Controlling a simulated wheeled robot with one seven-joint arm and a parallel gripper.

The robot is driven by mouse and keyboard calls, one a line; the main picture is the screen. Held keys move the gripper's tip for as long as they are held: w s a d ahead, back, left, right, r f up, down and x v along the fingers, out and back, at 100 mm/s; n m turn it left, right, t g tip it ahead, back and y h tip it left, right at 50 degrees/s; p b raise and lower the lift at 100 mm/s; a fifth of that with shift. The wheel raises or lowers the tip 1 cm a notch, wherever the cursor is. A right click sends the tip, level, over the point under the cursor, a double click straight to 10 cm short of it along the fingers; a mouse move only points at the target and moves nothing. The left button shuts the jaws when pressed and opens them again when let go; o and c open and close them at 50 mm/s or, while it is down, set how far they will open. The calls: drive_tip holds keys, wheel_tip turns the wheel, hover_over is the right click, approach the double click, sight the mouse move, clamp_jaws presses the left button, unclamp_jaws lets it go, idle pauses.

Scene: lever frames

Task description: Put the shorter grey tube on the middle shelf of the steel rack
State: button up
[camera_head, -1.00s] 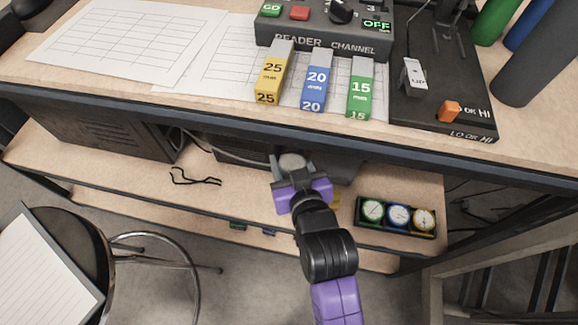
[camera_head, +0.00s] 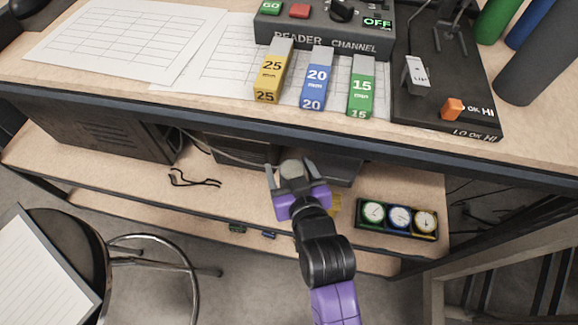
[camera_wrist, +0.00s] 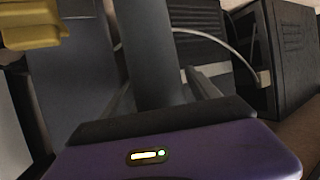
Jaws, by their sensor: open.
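A grey tube (camera_head: 292,169) shows its round top between the fingers of my gripper (camera_head: 291,174) in the head view, over the lower shelf under the bench. In the wrist view the tube (camera_wrist: 150,50) rises as a plain cylinder between the two fingers. My gripper is open around it, with gaps beside the tube. The tube's foot is hidden, so I cannot tell what it rests on. A larger dark grey cylinder (camera_head: 538,65) stands at the upper right on the bench top. I cannot clearly make out the steel rack or its middle shelf.
The lower shelf (camera_head: 120,165) bears dark boxes (camera_head: 100,123), a black cable (camera_head: 195,181) and a gauge tray (camera_head: 397,219). The bench edge (camera_head: 220,127) overhangs it. A stool (camera_head: 80,245) stands at lower left. Metal bars (camera_head: 535,290) stand at lower right. A yellow thing (camera_wrist: 30,25) is close by.

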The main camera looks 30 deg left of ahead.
drive_tip(key=shift+s+r, duration=0.1)
drive_tip(key=shift+r, duration=0.1)
drive_tip(key=p+v, duration=0.2)
drive_tip(key=v, duration=0.9)
drive_tip(key=shift+s+d+r+p, duration=0.2)
drive_tip(key=shift+s+d+p, duration=0.05)
drive_tip(key=shift+d+p, duration=0.05)
drive_tip(key=s+d+f+m+t+h, duration=0.1)
drive_tip(key=s+d+m+t+h, duration=0.15)
drive_tip(key=d, duration=0.65)
drive_tip(key=s+d+f+m+t+h, duration=0.1)
drive_tip(key=s+d+m, duration=0.15)
drive_tip(key=d, duration=0.55)
drive_tip(key=s+d+r+m+t+h, duration=0.1)
drive_tip(key=s+d+r+m+h, duration=0.3)
drive_tip(key=s+d, duration=0.9)
wheel_tip(320, 180, up, 4)
drive_tip(key=shift+s+f+t+h, duration=0.15)
drive_tip(key=shift+s+t+h, duration=0.3)
drive_tip(key=shift+h, duration=0.6)
